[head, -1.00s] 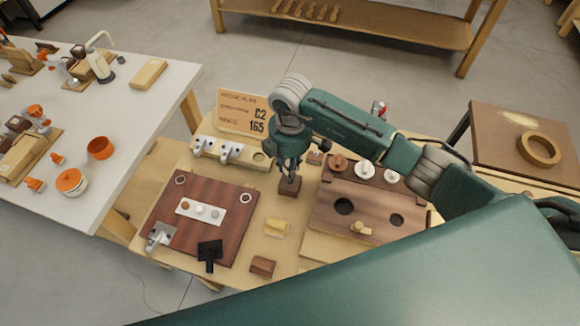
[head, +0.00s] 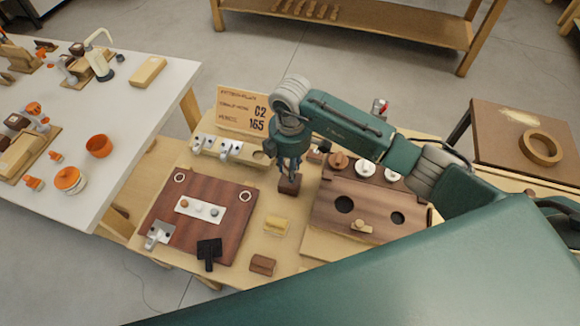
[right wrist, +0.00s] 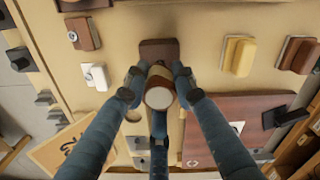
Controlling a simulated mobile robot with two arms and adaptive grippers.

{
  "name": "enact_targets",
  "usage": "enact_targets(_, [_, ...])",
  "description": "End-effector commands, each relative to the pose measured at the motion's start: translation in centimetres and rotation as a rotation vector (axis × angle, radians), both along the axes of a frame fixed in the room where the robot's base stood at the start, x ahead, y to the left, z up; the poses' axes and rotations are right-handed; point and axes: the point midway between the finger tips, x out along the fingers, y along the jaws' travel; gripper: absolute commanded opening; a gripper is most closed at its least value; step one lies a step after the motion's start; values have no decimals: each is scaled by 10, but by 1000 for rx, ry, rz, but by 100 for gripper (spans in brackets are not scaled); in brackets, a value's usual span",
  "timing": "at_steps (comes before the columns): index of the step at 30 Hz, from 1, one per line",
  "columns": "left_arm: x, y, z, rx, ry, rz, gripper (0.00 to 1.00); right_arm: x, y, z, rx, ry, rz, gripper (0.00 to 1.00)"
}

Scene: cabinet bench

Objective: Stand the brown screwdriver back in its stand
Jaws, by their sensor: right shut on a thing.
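The brown screwdriver (right wrist: 160,88) is between the fingers of my right gripper (right wrist: 158,85) in the right wrist view, with its pale round handle end towards the camera. The gripper is shut on it. A small dark brown block, the stand (right wrist: 160,48), lies just beyond and partly behind the handle. In the head view the right gripper (head: 290,168) points down right above this block (head: 289,185). The fingers hide most of the screwdriver there. Its lower end is hidden, so I cannot tell whether it is in the stand. My left gripper is not in view.
A dark red board (head: 225,222) with fittings lies left of the stand, and a brown board with holes (head: 372,206) lies right. A yellow block (head: 276,225), a brown block (head: 262,264) and a black piece (head: 209,250) are nearer. A sign (head: 242,110) stands behind.

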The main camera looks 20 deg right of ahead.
Motion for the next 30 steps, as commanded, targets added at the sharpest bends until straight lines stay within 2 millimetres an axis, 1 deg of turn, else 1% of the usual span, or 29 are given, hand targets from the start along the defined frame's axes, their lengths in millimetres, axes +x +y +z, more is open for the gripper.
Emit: enact_targets(30, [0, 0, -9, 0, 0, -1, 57, 0, 0, -13, 0, 0, 0, 0])
